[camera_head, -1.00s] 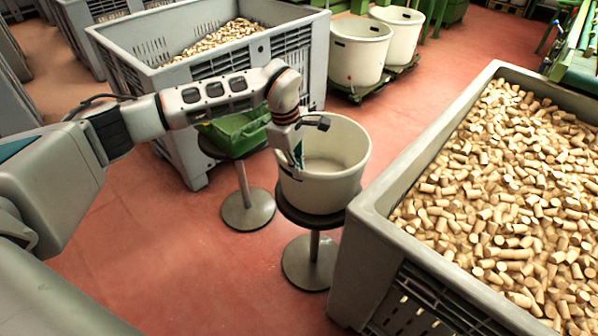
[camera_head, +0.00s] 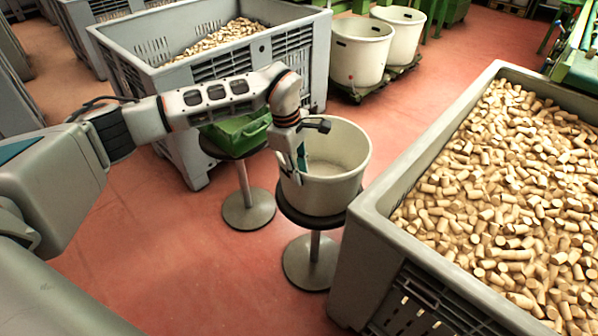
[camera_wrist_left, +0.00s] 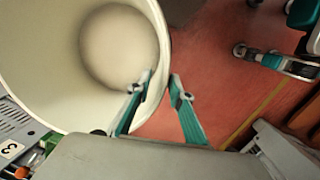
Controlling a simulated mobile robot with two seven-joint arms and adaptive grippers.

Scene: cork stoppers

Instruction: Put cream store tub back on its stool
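The cream tub (camera_head: 335,188) stands upright on a round dark stool (camera_head: 315,262), and it looks empty. Its pale interior and rim fill the upper left of the left wrist view (camera_wrist_left: 45,60). My left gripper (camera_head: 301,158) reaches down at the tub's near-left rim. In the left wrist view the left gripper (camera_wrist_left: 162,88) has one teal finger inside the tub and the other outside. The fingers are apart, with the rim between them and a visible gap at the outer finger.
A second stool (camera_head: 249,208) with a green crate (camera_head: 238,133) stands just left of the tub. A large grey bin (camera_head: 375,225) full of corks is close on the right. Another grey bin (camera_head: 150,78) and two cream tubs (camera_head: 358,55) are behind. Red floor is clear in front.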

